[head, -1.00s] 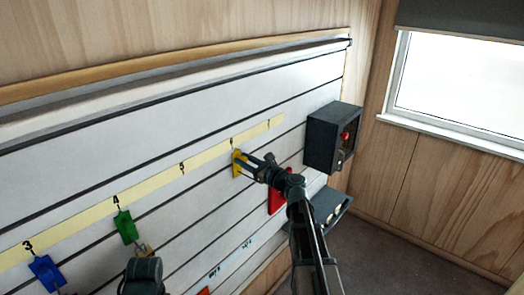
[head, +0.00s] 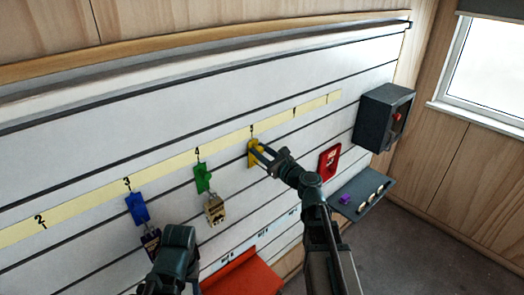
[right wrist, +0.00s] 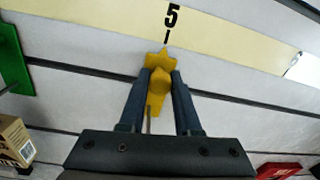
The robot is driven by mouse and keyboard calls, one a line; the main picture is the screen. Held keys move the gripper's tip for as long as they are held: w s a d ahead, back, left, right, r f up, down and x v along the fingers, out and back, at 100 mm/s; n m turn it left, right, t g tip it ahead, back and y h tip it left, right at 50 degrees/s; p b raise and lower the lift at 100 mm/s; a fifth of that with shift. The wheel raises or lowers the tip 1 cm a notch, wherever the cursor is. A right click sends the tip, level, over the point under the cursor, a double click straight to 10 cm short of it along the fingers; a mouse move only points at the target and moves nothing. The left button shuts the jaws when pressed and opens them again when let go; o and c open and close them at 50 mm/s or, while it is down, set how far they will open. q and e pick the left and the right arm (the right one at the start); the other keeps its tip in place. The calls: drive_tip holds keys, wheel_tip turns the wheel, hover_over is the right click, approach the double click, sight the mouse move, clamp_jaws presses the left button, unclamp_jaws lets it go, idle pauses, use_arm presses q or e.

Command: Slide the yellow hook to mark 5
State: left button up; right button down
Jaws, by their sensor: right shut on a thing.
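The yellow hook (head: 253,158) sits on the slatted white wall, just under mark 5 (head: 252,130) of the pale yellow number strip. My right gripper (head: 263,156) is shut on it, one finger on each side. In the right wrist view the yellow hook (right wrist: 160,84) stands upright between the fingers (right wrist: 160,100). Its pointed top is almost straight below the tick of the 5 (right wrist: 171,16), at the strip's lower edge. A dark link of my left arm shows at the bottom of the head view, but its gripper fingers do not show.
A green hook (head: 203,179) holding a tan block (head: 215,209) hangs under mark 4. A blue hook (head: 137,209) hangs under mark 3. To the right are a red plate (head: 329,162), a dark box (head: 383,118) and a grey shelf (head: 362,194). A red tray (head: 243,274) sits below.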

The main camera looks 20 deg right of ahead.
idle(0.3)
drive_tip(key=c, duration=0.6)
unclamp_jaws()
drive_tip(key=shift+s, duration=0.1)
